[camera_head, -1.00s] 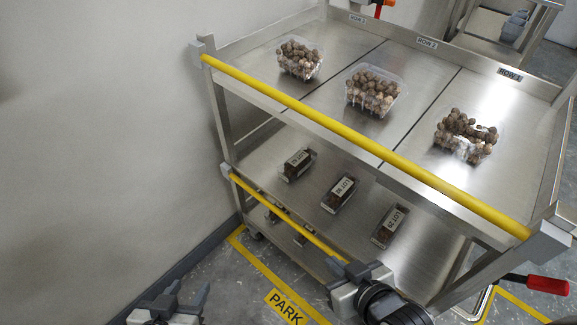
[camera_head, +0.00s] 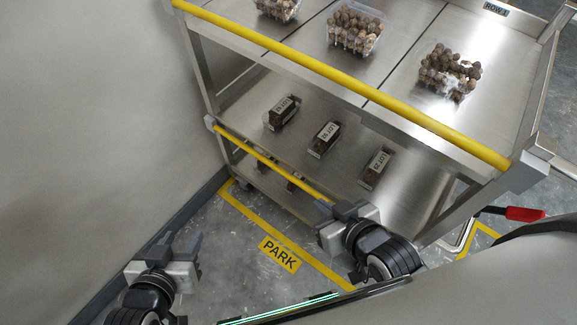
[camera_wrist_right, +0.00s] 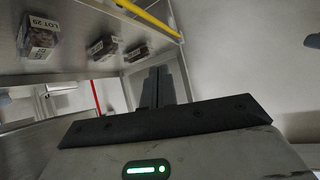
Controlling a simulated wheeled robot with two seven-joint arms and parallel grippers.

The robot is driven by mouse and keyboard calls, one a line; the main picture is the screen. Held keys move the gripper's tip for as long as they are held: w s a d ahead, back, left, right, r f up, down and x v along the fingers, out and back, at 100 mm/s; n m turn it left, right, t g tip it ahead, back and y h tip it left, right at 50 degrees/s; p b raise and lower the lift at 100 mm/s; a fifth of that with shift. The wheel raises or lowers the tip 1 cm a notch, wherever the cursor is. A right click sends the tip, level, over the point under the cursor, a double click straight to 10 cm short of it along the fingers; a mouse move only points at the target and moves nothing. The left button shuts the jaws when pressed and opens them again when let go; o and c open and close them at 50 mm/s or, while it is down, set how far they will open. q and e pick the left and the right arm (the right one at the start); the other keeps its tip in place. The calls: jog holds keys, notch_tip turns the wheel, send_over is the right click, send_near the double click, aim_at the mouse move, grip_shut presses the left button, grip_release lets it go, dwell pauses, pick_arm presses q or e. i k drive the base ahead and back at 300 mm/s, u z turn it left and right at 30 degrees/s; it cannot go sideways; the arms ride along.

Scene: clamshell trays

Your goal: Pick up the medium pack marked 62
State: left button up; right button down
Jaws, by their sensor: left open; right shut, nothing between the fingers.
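Three dark packs with white LOT labels lie in a row on the middle shelf: left pack (camera_head: 283,111), middle pack (camera_head: 325,139), right pack (camera_head: 376,168). The right label seems to read 25; the other numbers are too small to read surely, so I cannot tell which is 62. Packs also show in the wrist view, the nearest (camera_wrist_right: 40,36) at upper left. My right gripper (camera_head: 337,209) is shut and empty, in front of the cart near the shelf's yellow rail; its fingers (camera_wrist_right: 164,87) show in the wrist view. My left gripper (camera_head: 181,246) is open and empty, left of the cart.
The steel cart's top shelf (camera_head: 395,62) bears three clear trays of round brown items, the right tray (camera_head: 449,72) nearest. Its yellow rail (camera_head: 330,72) overhangs the middle shelf. More packs (camera_head: 293,181) sit partly hidden below. A wall (camera_head: 90,110) stands left.

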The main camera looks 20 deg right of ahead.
aim_at(281, 111)
jog(key=k, duration=1.3)
jog(key=u, duration=0.7)
jog(key=i, duration=1.95)
jog(key=z, duration=0.75)
